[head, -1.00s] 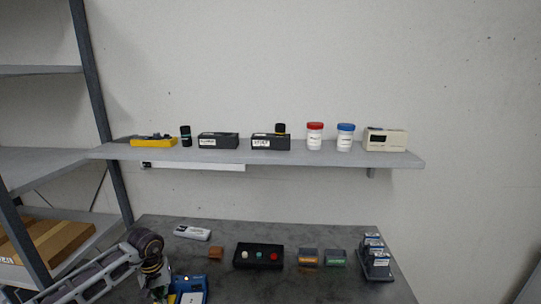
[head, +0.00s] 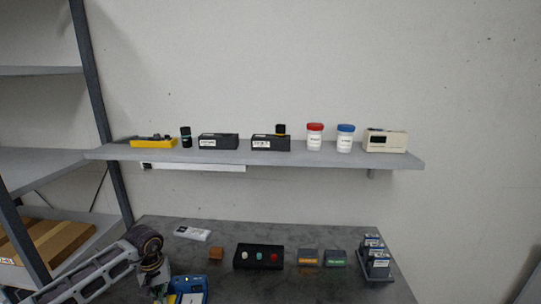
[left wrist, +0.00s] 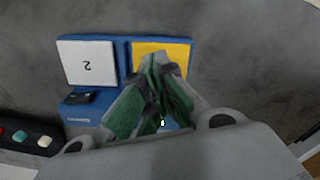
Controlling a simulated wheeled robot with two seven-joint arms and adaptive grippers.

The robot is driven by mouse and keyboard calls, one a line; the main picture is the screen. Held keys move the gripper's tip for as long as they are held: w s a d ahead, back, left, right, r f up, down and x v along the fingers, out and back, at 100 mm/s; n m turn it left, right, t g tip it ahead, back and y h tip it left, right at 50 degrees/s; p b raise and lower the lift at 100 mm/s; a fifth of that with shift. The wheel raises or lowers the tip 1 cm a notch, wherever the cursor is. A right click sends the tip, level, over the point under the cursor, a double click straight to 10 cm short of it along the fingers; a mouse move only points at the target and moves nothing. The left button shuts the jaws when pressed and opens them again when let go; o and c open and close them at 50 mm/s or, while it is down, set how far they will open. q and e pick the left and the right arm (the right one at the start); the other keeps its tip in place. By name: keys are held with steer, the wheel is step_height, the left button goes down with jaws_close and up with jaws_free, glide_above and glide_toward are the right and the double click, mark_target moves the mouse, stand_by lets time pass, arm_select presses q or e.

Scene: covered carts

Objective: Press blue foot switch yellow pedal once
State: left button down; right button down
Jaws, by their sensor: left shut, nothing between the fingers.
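The blue foot switch (head: 193,283) sits at the front left of the dark table in the head view, partly behind my left arm and cut by the frame's bottom. In the left wrist view the blue foot switch (left wrist: 122,54) has a white pedal (left wrist: 87,63) marked "2" and a yellow pedal (left wrist: 179,53) side by side. My left gripper (left wrist: 163,64) is shut and empty, with its green and grey fingertips over the yellow pedal, hiding part of it. I cannot tell whether they touch it. My right gripper is not in view.
A black box with three buttons (head: 259,267) stands right of the foot switch. A small brown block (head: 216,254), a white device (head: 192,234), two small bins and a dark rack (head: 375,262) are on the table. A shelf (head: 255,156) with several items is above.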

arm_select(q)
steer(key=shift+r+p, duration=0.75)
steer(key=shift+r, duration=1.6)
step_height(320, 180, up, 12)
stand_by(0.8)
steer(key=shift+d, duration=0.1)
